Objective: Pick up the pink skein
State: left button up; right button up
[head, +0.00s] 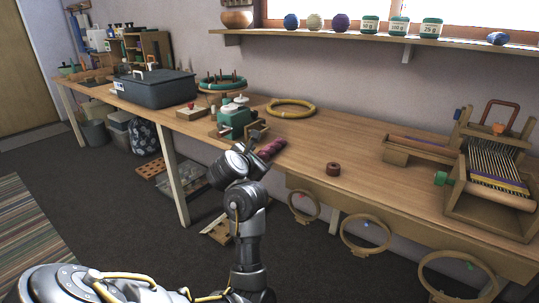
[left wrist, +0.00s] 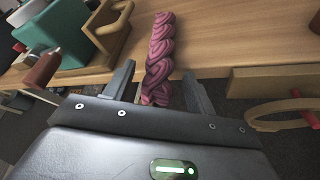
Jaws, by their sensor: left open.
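The pink skein (head: 271,149) is a twisted, rope-like bundle lying on the wooden table (head: 345,147) near its front edge. It also shows in the left wrist view (left wrist: 159,55), running away from me between the fingers. My left gripper (head: 254,156) is at the skein's near end. In the left wrist view its two fingers (left wrist: 158,92) are open, one on each side of the skein's near part. I cannot tell whether either finger touches it. The gripper body hides the skein's nearest end. My right gripper does not show.
A green winder (head: 232,117) with a wooden part stands just left of the skein. A small brown-red roll (head: 333,169) lies to the right. A yellow hoop (head: 291,108) lies behind. A loom (head: 491,175) stands far right. Hoops (head: 366,235) hang below the front edge.

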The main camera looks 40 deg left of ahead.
pick_arm(q)
jog(key=shift+c, duration=0.3)
jog(key=c, duration=1)
